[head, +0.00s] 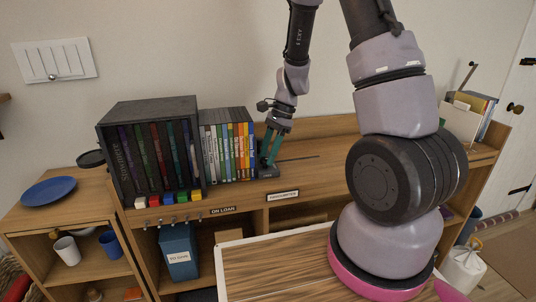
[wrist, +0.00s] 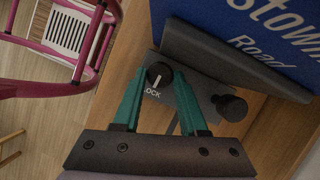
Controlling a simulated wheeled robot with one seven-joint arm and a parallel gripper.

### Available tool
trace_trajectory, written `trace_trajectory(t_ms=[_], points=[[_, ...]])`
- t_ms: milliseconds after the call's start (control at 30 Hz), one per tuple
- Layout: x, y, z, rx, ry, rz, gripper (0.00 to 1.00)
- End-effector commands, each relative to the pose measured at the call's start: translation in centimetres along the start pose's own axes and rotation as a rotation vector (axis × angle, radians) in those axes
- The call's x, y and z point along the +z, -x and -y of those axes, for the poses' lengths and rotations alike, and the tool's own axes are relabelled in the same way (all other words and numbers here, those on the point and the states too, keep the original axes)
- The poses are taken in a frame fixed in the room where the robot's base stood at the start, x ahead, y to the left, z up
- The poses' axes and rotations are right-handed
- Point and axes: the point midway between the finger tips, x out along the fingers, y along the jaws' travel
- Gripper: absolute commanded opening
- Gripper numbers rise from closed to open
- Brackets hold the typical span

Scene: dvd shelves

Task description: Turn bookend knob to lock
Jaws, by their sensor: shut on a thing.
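The bookend (head: 268,172) stands on the shelf top at the right end of the row of cases. In the wrist view its dark upright (wrist: 235,62) lies against a blue case, with a grey base plate below. The small black knob (wrist: 159,74) has a white pointer line, which points toward the word LOCK printed beside it. My gripper (head: 267,160) reaches down to the bookend. Its green fingers (wrist: 159,78) are shut on the knob, one on each side. In the head view the knob is hidden.
Several cases (head: 227,150) stand left of the bookend, beside a black case box (head: 150,150). A second, larger black knob (wrist: 230,106) is right of my fingers. A slot (head: 298,158) runs along the shelf to the right, where the top is clear. Coloured blocks (head: 168,198) sit in front.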

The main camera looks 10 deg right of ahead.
Motion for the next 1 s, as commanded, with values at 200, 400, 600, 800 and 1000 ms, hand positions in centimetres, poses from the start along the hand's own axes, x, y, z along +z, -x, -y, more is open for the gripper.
trace_trajectory(t_ms=[200,400,600,800,1000], points=[[0.0,0.0,0.1,0.03,0.072,0.0,0.0],[0.0,0.0,0.1,0.029,0.071,0.0,0.65],[0.0,0.0,0.1,0.029,0.07,0.0,0.72],[0.0,0.4,0.1,0.028,0.071,0.0,0.72],[0.0,3.5,0.3,0.023,0.071,-0.001,0.72]])
